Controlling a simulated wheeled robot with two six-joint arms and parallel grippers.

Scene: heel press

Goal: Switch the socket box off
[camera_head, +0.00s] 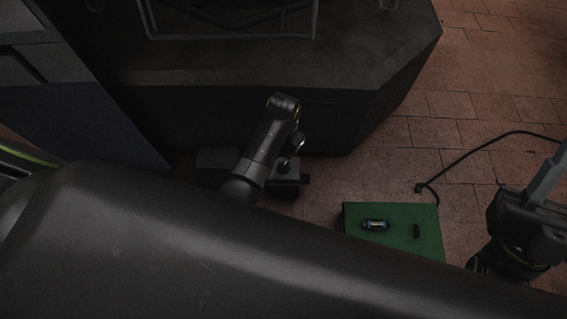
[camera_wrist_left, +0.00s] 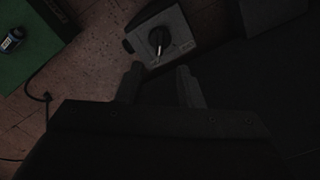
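The socket box is a grey box (camera_wrist_left: 177,22) with a black rotary knob (camera_wrist_left: 157,40) on its face, at the top middle of the left wrist view. In the head view the dark box (camera_head: 288,184) stands on the floor by the machine, partly covered by my left arm. My left gripper (camera_wrist_left: 160,82) has its two fingers apart with nothing between them. The box lies beyond the fingertips, and I see no clear contact. In the head view my left gripper (camera_head: 294,148) is mostly hidden at the wrist. My right arm's end (camera_head: 527,222) is at the right edge, its fingers unclear.
A green block (camera_head: 419,237) with a small battery-like item (camera_head: 375,225) and a small black piece (camera_head: 416,231) stands to the right. A black cable (camera_head: 470,153) runs across the brick floor. A large dark machine (camera_head: 230,115) fills the back. Another dark block (camera_head: 215,158) is left of the box.

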